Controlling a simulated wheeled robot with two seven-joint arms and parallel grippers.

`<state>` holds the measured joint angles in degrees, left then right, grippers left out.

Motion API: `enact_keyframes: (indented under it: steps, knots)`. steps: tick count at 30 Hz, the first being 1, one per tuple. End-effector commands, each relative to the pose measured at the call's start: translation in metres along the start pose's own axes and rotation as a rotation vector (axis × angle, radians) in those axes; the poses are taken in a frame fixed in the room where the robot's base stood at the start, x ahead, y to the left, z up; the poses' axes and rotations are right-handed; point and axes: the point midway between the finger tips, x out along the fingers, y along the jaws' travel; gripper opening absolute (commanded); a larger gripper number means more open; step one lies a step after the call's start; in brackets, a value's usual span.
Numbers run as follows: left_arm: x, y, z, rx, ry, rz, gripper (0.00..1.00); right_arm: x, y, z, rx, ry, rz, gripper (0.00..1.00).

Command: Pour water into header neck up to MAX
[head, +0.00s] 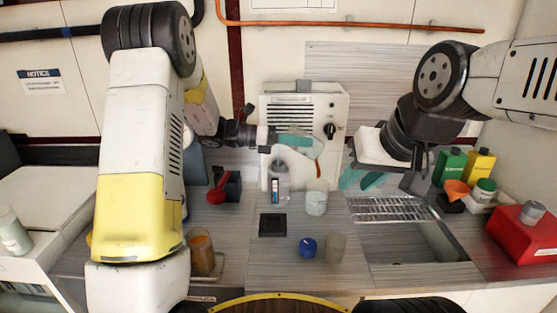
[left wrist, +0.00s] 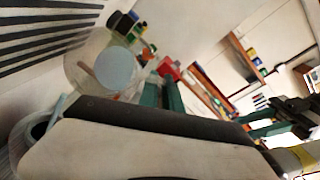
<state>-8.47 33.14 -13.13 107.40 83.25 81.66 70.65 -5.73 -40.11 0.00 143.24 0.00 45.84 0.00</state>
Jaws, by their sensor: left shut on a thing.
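My left gripper (head: 298,142) is shut on a translucent jug (head: 303,163), held tilted in front of the white machine. The jug appears above and beside a pale header tank (head: 279,178) with a blue-marked gauge strip (head: 275,191). I cannot tell whether water is flowing, and the neck opening and MAX mark are too small to make out. In the left wrist view a clear round vessel with a pale blue disc (left wrist: 115,70) shows beyond the teal fingers (left wrist: 165,94). My right gripper (head: 364,180) is open and empty, right of the jug.
A whitish cup (head: 316,204) stands below the jug. A black square (head: 272,225), a blue cap (head: 308,247) and a clear cup (head: 335,247) are in front. A sink with a rack (head: 390,209) lies right. A red ladle (head: 219,190) and an amber jar (head: 202,252) stand left.

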Motion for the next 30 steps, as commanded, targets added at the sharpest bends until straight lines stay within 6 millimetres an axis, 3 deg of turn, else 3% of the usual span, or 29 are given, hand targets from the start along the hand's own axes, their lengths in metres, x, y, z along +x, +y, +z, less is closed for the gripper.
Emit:
enact_keyframes:
  steps: [30]
  knots:
    - [-0.0023,0.0001,0.0010,-0.001,-0.043,-0.031,0.00,0.0000,0.0000,0.0000,0.000,0.000,0.000,0.30]
